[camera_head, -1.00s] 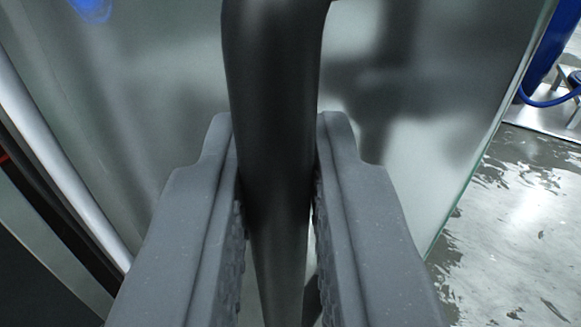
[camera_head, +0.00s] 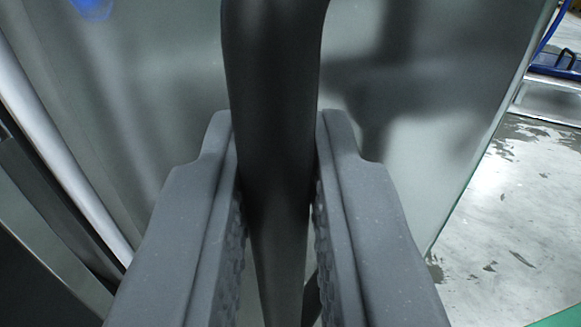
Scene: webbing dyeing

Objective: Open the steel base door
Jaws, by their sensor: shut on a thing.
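A dark grey vertical bar handle (camera_head: 275,70) runs down the middle of the view. My gripper (camera_head: 277,150) is shut on it, with one grey finger on each side. Behind the handle is a greyish, glass-like door panel (camera_head: 180,110) with blurred reflections. Its right edge slants down from the upper right corner. The lower part of the handle is partly hidden between the fingers. The door's hinges are not visible.
Left of the panel runs a pale metal post (camera_head: 60,150) with dark frame parts beside it. Right of the panel edge is a wet grey floor (camera_head: 510,210). A blue object on a pale stand (camera_head: 555,70) is at the upper right. A green patch (camera_head: 560,318) shows at the lower right corner.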

